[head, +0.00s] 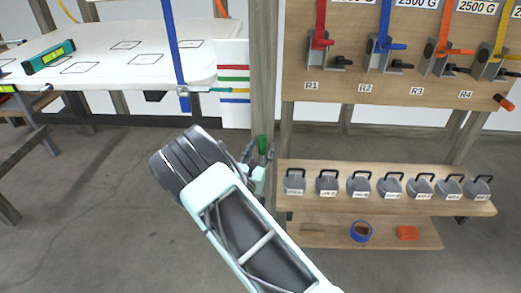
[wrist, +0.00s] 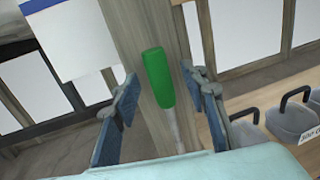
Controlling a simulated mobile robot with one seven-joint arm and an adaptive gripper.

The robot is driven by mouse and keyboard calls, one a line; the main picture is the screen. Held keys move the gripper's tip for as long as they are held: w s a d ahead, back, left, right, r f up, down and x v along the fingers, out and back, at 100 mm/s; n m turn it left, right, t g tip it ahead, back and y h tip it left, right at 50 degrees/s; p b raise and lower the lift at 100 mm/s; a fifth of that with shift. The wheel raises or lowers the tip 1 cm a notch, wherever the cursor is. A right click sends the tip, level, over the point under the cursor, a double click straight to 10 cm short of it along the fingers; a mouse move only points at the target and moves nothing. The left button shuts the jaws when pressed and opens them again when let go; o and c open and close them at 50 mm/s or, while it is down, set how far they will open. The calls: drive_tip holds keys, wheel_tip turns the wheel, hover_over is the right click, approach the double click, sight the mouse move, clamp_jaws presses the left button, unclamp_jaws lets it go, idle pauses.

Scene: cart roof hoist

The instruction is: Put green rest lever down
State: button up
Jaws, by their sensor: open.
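The green rest lever (wrist: 158,79) has a green grip on a grey metal shaft and stands in front of the wooden post. In the wrist view it lies between the two open fingers of my gripper (wrist: 160,105), with gaps on both sides. The grip points up and leans slightly left in that view. In the head view the green lever (head: 262,145) shows as a small green grip on the post, just above my gripper (head: 256,160). The lower end of the shaft is hidden behind my gripper's body.
The wooden post (head: 263,60) stands behind the lever. A shelf (head: 450,203) with several grey weights (head: 327,184) is to the right. Above it a board (head: 330,90) holds coloured straps and clamps.

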clamp_jaws()
drive_tip(key=shift+s, duration=0.1)
idle(0.4)
